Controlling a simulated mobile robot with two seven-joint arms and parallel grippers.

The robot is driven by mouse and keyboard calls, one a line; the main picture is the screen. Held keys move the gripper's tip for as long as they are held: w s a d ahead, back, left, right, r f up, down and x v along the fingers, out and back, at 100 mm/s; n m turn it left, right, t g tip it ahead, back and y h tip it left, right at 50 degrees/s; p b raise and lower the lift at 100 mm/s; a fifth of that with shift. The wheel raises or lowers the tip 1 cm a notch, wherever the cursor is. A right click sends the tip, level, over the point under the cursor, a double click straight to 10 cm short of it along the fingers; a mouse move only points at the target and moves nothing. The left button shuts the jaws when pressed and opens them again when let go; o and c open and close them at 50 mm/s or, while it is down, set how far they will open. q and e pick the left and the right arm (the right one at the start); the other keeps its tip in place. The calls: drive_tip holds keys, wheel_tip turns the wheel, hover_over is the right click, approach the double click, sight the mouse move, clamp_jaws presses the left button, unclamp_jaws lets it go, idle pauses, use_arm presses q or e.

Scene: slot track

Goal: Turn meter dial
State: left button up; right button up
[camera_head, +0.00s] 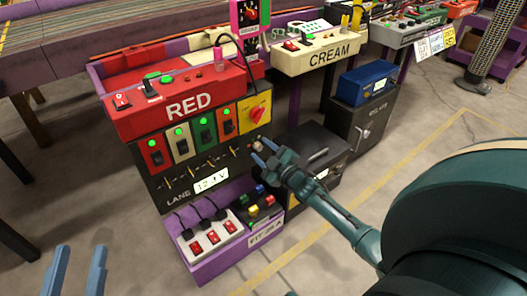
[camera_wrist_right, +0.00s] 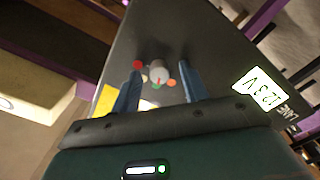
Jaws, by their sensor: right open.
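The meter dial (camera_wrist_right: 158,75) is a small pale grey knob with a red mark, ringed by coloured dots on a dark panel (camera_wrist_right: 205,50). In the head view it shows small (camera_head: 258,146) on the right part of the black lane panel. My right gripper (camera_head: 260,152) is at that panel. In the right wrist view the blue fingers (camera_wrist_right: 157,82) are open, one on each side of the dial, with gaps. Contact cannot be told. The meter display (camera_head: 212,181) reads about 12.3 V. My left gripper (camera_head: 80,270) is open and empty at the lower left, away from the panel.
Above the panel are a red RED box (camera_head: 190,106), several coloured switch plates and a yellow plate with a red knob (camera_head: 257,114). A purple tray (camera_head: 215,262) with a power strip (camera_head: 212,235) juts out below. A dark cabinet (camera_head: 320,155) stands right of the panel.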

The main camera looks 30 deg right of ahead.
drive_tip(key=shift+s, duration=0.3)
use_arm(q)
drive_tip(key=p, duration=0.2)
drive_tip(key=a+y+p, duration=0.1)
drive_tip(key=p, duration=0.1)
drive_tip(key=shift+f+m+g+p, duration=0.2)
drive_tip(key=shift+m+g+p, duration=0.1)
drive_tip(key=shift+m+p, duration=0.1)
use_arm(e)
drive_tip(key=s+d, duration=0.1)
drive_tip(key=s, duration=1.1)
drive_tip(key=shift+s, duration=0.3)
use_arm(q)
drive_tip(key=shift+d, duration=0.1)
